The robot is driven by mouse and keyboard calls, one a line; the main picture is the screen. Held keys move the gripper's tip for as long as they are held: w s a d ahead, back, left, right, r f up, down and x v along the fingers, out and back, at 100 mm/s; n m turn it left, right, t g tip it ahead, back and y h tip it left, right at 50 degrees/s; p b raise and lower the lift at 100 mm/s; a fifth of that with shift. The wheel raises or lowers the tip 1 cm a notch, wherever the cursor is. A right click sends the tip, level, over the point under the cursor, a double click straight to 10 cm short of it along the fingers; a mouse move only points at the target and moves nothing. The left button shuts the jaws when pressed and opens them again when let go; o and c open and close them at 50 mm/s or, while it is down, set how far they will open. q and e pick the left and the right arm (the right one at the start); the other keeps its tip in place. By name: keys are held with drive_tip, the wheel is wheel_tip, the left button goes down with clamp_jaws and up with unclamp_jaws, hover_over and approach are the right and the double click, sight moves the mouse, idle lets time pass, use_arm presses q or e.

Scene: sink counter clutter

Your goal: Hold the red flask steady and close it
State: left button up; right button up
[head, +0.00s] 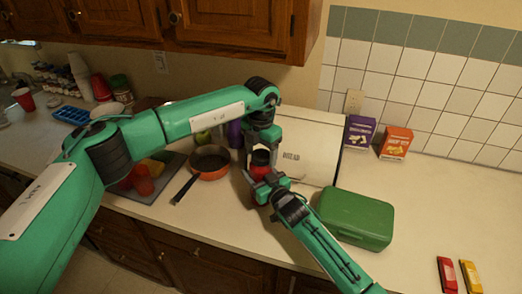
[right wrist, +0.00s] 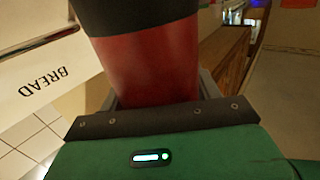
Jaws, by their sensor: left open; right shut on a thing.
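The red flask (head: 260,172) stands on the counter in front of the bread box, with a black part at its top. My right gripper (head: 268,187) comes from the lower right and is shut around the flask's red body. In the right wrist view the red flask (right wrist: 152,70) fills the space between the fingers, with a black section at the picture's upper edge. My left gripper (head: 262,147) is open and points down just over the flask's black top. Its fingers partly hide that top, so I cannot tell whether they touch it or whether a lid is seated.
The bread box (head: 312,140) stands close behind. A green box (head: 355,218) lies right of the flask, near my right arm. A pan (head: 209,163) and a grey board (head: 165,183) with red cups are to the left. The right counter is mostly clear.

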use_arm(q)
drive_tip(key=c, duration=1)
drive_tip(key=o, duration=1.2)
drive_tip(key=shift+c, duration=0.2)
wheel_tip(320, 180, up, 12)
use_arm(e)
drive_tip(key=o, duration=2)
drive_tip(key=shift+c, duration=0.2)
